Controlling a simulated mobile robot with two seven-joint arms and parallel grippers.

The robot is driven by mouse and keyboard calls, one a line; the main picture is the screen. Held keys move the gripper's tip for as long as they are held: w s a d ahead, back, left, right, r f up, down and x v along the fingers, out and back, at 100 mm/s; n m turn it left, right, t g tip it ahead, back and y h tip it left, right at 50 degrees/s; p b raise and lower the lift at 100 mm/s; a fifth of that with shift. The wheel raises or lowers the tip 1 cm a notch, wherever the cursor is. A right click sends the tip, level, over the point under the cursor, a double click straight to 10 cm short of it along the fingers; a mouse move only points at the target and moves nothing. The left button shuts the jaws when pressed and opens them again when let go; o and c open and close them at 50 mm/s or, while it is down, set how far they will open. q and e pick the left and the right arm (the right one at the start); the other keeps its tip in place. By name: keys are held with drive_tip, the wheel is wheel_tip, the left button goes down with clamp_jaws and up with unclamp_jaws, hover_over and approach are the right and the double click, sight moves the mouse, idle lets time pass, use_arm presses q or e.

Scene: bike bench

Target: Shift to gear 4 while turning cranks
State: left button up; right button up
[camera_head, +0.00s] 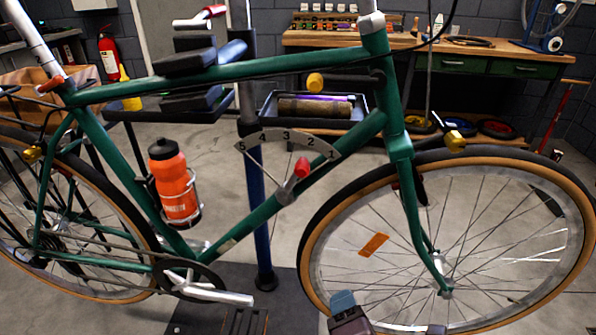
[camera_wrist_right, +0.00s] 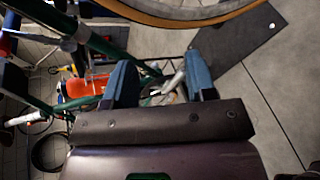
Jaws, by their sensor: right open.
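The green bike (camera_head: 245,225) stands in front of me. Its curved gear scale (camera_head: 287,137) is numbered 1 to 5 on the down tube. The shift lever (camera_head: 301,168) has a red knob and leans to the right, toward the low numbers; I cannot tell exactly which number it marks. The silver crank (camera_head: 215,294) points right from the dark chainring at the bottom. My right gripper (camera_head: 388,316) is low by the front wheel, apart from lever and crank. In the right wrist view its blue fingers (camera_wrist_right: 162,82) are apart with nothing held between them. My left gripper is out of view.
An orange bottle (camera_head: 174,185) sits on the frame. A blue stand post (camera_head: 260,225) holds the bike, with a tray (camera_head: 350,105) behind it. The front wheel (camera_head: 310,235) fills the right side. A wooden workbench (camera_head: 490,50) stands at the back.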

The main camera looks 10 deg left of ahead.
drive_tip(key=w+a+r+n+t, duration=0.25)
drive_tip(key=a+r+n, duration=0.25)
drive_tip(key=r, duration=0.3)
drive_tip(key=n+t+h, duration=0.2)
drive_tip(key=n, duration=0.4)
approach(301, 173)
drive_tip(key=w, duration=0.1)
drive_tip(key=shift+w+f, duration=0.2)
drive_tip(key=shift+w, duration=2.6)
